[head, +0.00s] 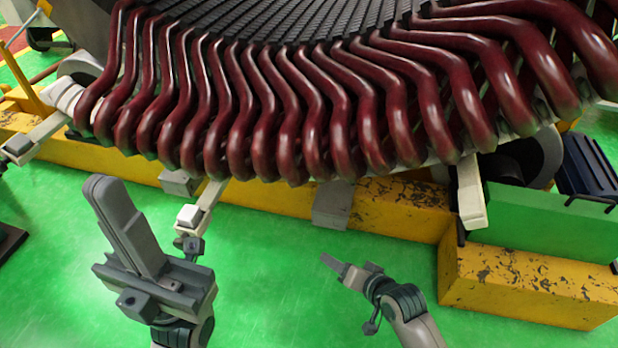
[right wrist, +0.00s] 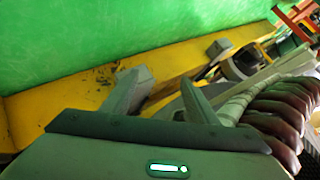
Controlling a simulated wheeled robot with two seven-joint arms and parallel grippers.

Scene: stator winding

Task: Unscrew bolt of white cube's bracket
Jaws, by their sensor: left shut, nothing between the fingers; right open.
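The white cube (head: 189,217) sits at the outer end of a pale bracket arm (head: 212,193) that sticks out from under the stator's coils in the head view. A dark grey bolt-like piece (head: 194,246) hangs just below the cube. My left gripper (head: 103,187) is shut and empty, pointing up, left of the cube and apart from it. My right gripper (head: 330,262) is right of the cube, apart from it, over the green floor. Its two fingers show spread and empty in the right wrist view (right wrist: 160,95). I cannot make out the cube in that view.
Dark red coils (head: 310,130) of the stator overhang the bracket. A yellow beam (head: 395,208) runs beneath, with a yellow block (head: 530,285) at the right. Another pale bracket (head: 470,195) hangs right, beside a green panel (head: 550,220). Green floor (head: 270,290) is clear between the grippers.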

